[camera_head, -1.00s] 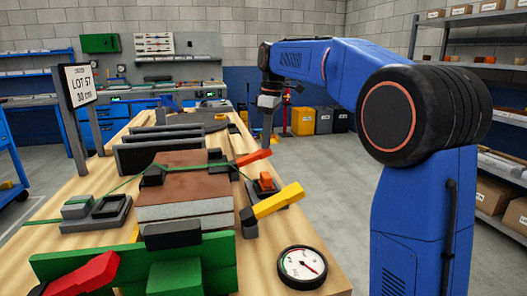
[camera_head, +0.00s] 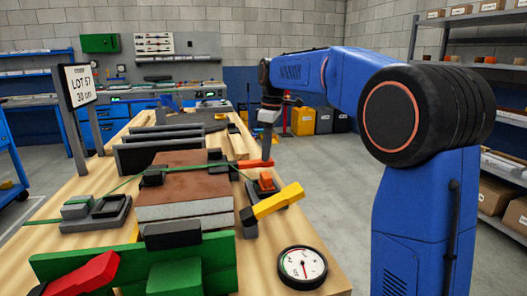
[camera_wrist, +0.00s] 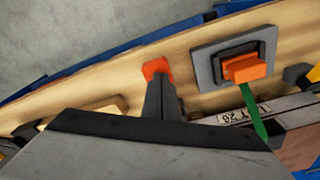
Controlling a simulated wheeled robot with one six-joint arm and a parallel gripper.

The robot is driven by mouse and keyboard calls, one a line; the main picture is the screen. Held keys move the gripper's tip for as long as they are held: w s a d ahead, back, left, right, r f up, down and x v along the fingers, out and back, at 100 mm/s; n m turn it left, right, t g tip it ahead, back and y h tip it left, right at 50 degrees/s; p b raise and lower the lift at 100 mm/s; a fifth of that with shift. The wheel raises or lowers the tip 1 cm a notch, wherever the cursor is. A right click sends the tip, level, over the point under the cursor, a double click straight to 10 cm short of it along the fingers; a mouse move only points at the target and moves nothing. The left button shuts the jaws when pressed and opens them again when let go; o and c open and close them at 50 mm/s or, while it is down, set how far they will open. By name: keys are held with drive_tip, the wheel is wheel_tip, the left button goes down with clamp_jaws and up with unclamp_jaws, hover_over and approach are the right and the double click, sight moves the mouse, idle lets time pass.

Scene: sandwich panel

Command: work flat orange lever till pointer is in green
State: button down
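The flat orange lever (camera_head: 257,163) lies close to level beside the right side of the brown-topped panel stack (camera_head: 182,172). My gripper (camera_head: 267,156) points down with its tips at the lever's outer end, seemingly touching it from above. In the wrist view the lever's orange end (camera_wrist: 157,67) shows just past my dark fingers (camera_wrist: 160,90), which look closed together with nothing between them. The round gauge (camera_head: 302,267) stands at the near right table corner. Its red pointer hangs nearly straight down; the green band is too small to place.
A yellow lever (camera_head: 275,202) and an orange block on a dark base (camera_head: 266,182) stand nearby; that block also shows in the wrist view (camera_wrist: 243,68). A red lever (camera_head: 88,274) is front left. A green strap (camera_head: 120,184) crosses the stack.

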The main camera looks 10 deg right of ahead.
drive_tip(key=shift+s+d+r, duration=0.25)
drive_tip(key=shift+s+d, duration=0.15)
drive_tip(key=shift+d, duration=0.25)
drive_tip(key=shift+s+d+r, duration=0.25)
drive_tip(key=shift+s+d, duration=0.1)
drive_tip(key=shift+d, duration=0.3)
drive_tip(key=shift+r, duration=0.15)
wheel_tip(320, 180, up, 17)
drive_tip(key=d, duration=0.1)
drive_tip(key=shift+s+d, duration=0.25)
drive_tip(key=shift+s, duration=0.15)
idle(0.7)
drive_tip(key=w+a+f, duration=0.2)
drive_tip(key=a+f, duration=0.1)
drive_tip(key=f, duration=0.4)
drive_tip(key=shift+a, duration=0.25)
drive_tip(key=shift+f, duration=0.1)
